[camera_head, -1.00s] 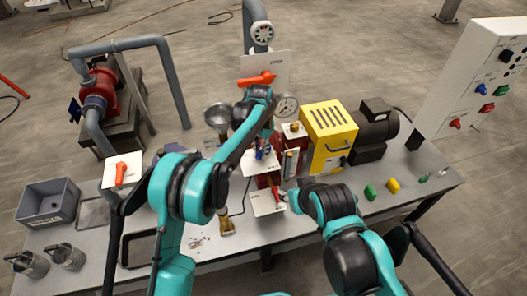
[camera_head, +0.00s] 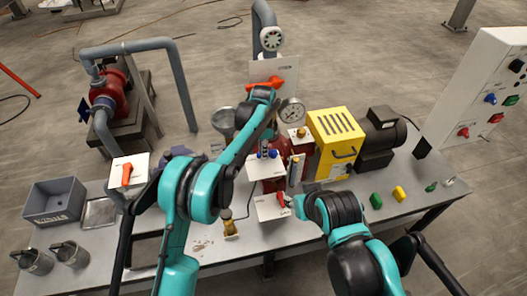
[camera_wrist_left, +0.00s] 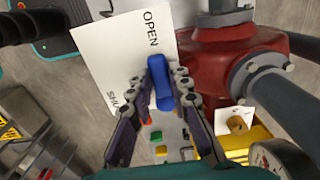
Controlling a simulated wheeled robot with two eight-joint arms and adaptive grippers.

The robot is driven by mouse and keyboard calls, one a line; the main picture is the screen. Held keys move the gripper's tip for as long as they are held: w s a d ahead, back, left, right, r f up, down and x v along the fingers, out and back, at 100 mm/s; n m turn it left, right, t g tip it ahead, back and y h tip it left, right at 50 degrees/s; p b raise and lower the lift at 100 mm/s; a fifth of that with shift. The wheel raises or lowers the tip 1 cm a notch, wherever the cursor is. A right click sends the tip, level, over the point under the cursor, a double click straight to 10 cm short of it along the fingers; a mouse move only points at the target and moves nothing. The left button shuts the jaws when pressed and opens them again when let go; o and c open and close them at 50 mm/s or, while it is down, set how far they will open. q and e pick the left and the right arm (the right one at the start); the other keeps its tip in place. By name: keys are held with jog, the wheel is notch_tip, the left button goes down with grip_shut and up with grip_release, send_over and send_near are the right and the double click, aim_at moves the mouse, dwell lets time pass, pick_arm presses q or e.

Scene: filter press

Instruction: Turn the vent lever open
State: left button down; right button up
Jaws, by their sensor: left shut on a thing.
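The blue vent lever (camera_wrist_left: 160,82) stands by a white plate (camera_wrist_left: 118,55) marked OPEN and SHUT in the left wrist view. The lever lies beside the word OPEN. My left gripper (camera_wrist_left: 166,98) is shut on it, with one finger along each side. In the head view the blue lever (camera_head: 269,154) shows small above its white plate (camera_head: 265,168), and my left gripper (camera_head: 266,142) is mostly hidden by its own arm. My right gripper (camera_head: 297,204) is near a lower white plate with a red lever (camera_head: 281,199); its fingers are not clear.
A pressure gauge (camera_head: 292,112) and a yellow housing (camera_head: 335,140) stand close to the right of my left gripper. An orange lever (camera_head: 266,82) is behind it. A grey bin (camera_head: 53,201) and metal jugs are at the left.

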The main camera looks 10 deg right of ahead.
dwell(0.4)
pick_arm(q)
jog(key=c, duration=1.4)
grip_release()
jog(key=shift+r, duration=0.1)
notch_tip(320, 180, up, 12)
